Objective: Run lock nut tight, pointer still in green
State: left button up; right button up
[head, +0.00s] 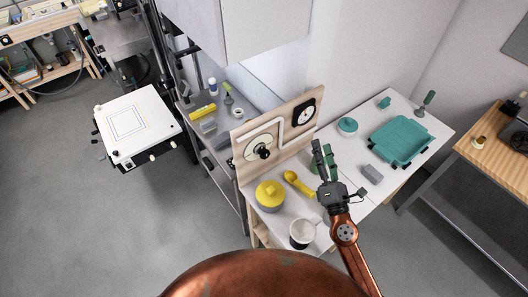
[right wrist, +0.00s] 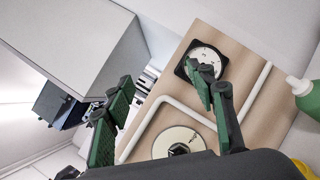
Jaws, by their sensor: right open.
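An upright wooden panel (head: 239,162) carries a square black-framed gauge (head: 305,114) with a white face. It also carries a pale disc (head: 252,147) with a black knob-like nut (head: 264,153) at its centre. A bent white pipe (head: 280,122) runs between them. My right gripper (head: 322,147) is open and empty, in front of the panel to the right of the disc. In the right wrist view its fingers (right wrist: 160,83) stand apart, and one partly covers the gauge (right wrist: 210,60). The nut (right wrist: 178,149) shows low there, partly hidden. The pointer and any green zone are too small to read.
A green bottle (right wrist: 304,86) stands near my right gripper. A wooden bench stands at far right.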

aim_at(266, 155)
jog(key=a+f+n+g+y, duration=0.2)
jog(key=a+f+n, duration=0.1)
jog(key=a+n, duration=0.1)
jog(key=a+f+n+g+y, duration=0.2)
jog(key=a+f+n, duration=0.1)
jog(key=a+n, duration=0.2)
jog(key=w+a+f+n+g+y, duration=0.1)
jog(key=a+f+n+g+y, duration=0.1)
jog(key=a+f+n, duration=0.2)
jog(key=shift+a+f+n+y, duration=0.1)
jog(key=shift+a+n+y, duration=0.45)
jog(key=shift+n, duration=0.65)
jog(key=x, duration=0.6)
jog(key=shift+a+f+p, duration=0.15)
jog(key=shift+f+p, duration=0.05)
jog(key=shift+p, duration=0.2)
jog(key=shift+x, duration=0.8)
jog(key=shift+f, duration=0.1)
jog(key=shift+c, duration=0.2)
jog(key=c, duration=1.1)
